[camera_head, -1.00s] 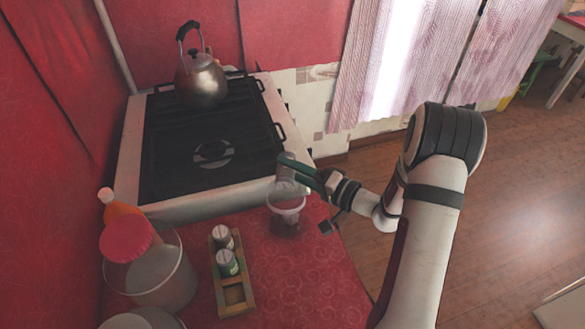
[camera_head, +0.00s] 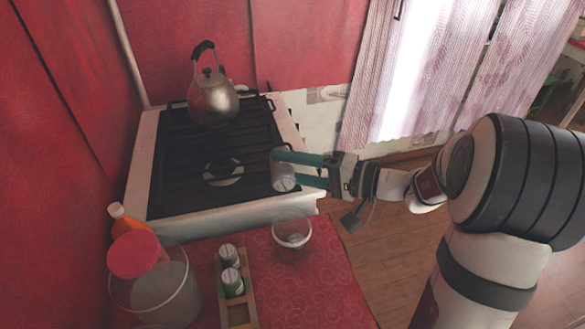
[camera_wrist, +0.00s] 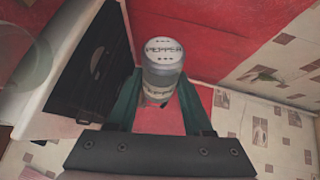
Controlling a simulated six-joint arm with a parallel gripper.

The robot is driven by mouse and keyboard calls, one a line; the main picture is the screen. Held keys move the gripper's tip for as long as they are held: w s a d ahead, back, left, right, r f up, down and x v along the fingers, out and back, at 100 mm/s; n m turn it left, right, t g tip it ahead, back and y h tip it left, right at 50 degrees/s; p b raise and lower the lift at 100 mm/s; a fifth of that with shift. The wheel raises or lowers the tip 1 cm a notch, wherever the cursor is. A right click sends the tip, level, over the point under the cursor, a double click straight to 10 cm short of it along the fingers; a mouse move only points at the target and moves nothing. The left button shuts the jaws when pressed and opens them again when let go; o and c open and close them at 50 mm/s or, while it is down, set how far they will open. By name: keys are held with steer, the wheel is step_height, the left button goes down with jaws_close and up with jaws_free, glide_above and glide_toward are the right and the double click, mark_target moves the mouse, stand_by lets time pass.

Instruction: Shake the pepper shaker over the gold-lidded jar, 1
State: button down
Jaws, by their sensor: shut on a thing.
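My gripper (camera_head: 285,170) is shut on the pepper shaker (camera_head: 284,178), a grey cylinder held tilted in the air near the stove's front right corner. In the wrist view the shaker (camera_wrist: 160,70) sits between the green fingers, and its pale lid reads "PEPPER". A clear round glass jar (camera_head: 292,232) stands on the red counter, below the shaker in the head view. No gold lid shows on it. I cannot tell whether the shaker is directly above it.
A wooden rack (camera_head: 250,295) holds two small shakers and has an empty slot. A large clear container (camera_head: 180,290) with a red-pink lid and an orange bottle (camera_head: 140,233) stand left. A kettle (camera_head: 213,103) sits on the stove (camera_head: 160,195).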

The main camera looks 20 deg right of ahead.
steer(key=w+d+f+m+h, duration=0.1)
steer(key=f, duration=0.3)
steer(key=w+d+f+m+t+h, duration=0.1)
steer(key=w+f, duration=0.1)
steer(key=f, duration=0.2)
steer(key=w+d+f+m+t+h, duration=0.1)
steer(key=d+f, duration=0.1)
steer(key=f, duration=0.3)
steer(key=shift+w+m, duration=0.3)
steer(key=shift+w, duration=0.1)
steer(key=shift+s+f+m+g, duration=0.1)
steer(key=shift+f+m+g, duration=0.6)
steer(key=shift+m, duration=0.4)
steer(key=shift+a+m+g, duration=0.1)
steer(key=shift+m+g, duration=0.6)
steer(key=r+m+g, duration=0.1)
steer(key=s+r+m+g, duration=0.1)
steer(key=r, duration=0.1)
steer(key=r+m+g, duration=0.1)
steer(key=r, duration=0.1)
steer(key=shift+s+a+y, duration=0.2)
steer(key=shift+a+y, duration=0.05)
steer(key=shift+y, duration=0.05)
step_height(320, 180, up, 3)
steer(key=m+g+y, duration=0.1)
steer(key=m+g, duration=0.2)
steer(key=shift+m+g+y, duration=0.3)
steer(key=shift+m, duration=0.1)
